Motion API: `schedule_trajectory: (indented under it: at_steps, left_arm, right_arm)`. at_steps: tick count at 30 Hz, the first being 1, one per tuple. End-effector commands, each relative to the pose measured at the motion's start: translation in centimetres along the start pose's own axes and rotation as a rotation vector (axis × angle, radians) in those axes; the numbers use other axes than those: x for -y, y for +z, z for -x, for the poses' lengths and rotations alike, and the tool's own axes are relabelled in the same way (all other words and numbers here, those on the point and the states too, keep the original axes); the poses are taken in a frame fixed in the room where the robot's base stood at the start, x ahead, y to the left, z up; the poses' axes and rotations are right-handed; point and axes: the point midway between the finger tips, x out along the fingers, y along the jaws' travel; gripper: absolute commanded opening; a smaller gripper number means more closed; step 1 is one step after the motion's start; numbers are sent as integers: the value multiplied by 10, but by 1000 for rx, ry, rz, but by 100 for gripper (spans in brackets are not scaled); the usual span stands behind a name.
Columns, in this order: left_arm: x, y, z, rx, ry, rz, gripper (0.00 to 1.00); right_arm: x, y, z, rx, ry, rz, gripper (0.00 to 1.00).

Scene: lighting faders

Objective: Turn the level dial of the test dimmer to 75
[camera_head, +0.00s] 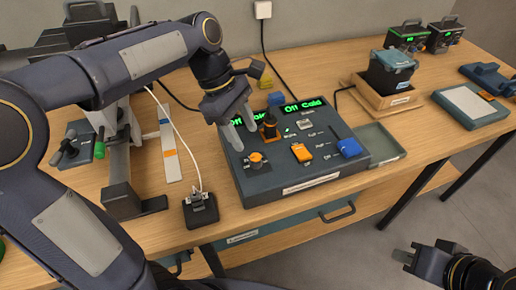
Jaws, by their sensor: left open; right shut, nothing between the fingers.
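The test dimmer appears to be the dark console (285,181) on the wooden table, with green displays reading "Off Cold"; the left one is partly hidden by my gripper. A round black dial (256,161) with orange marks sits at its front left. A taller black knob (269,126) with an orange base stands behind it. I cannot read the dial's scale or tell which knob is the level dial. My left gripper (239,136) is open, pointing down over the console's left part, behind and left of the front dial. My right gripper (404,257) is shut and empty, off the table at lower right.
The console also carries an orange switch (301,152) and a blue knob (348,147). A small black box (201,211) with a cable stands left of it. A green-grey tray (379,143) and a wooden box (388,100) lie to the right. A drawer handle (337,212) projects below the table.

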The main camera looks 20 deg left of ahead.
Motion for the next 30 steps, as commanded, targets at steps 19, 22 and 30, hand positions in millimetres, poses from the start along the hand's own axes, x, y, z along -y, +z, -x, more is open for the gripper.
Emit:
schedule_trajectory:
  at_steps: [19, 22, 30]
  left_arm:
    - [1, 0, -71, 0, 0, -1, 48]
    - [1, 0, -71, 0, 0, -1, 48]
    - [1, 0, -70, 0, 0, -1, 21]
  right_arm:
    - [-4, 4, -8, 0, 0, 0, 0]
    - [-4, 4, -8, 0, 0, 0, 0]
    - [-4, 4, -8, 0, 0, 0, 0]
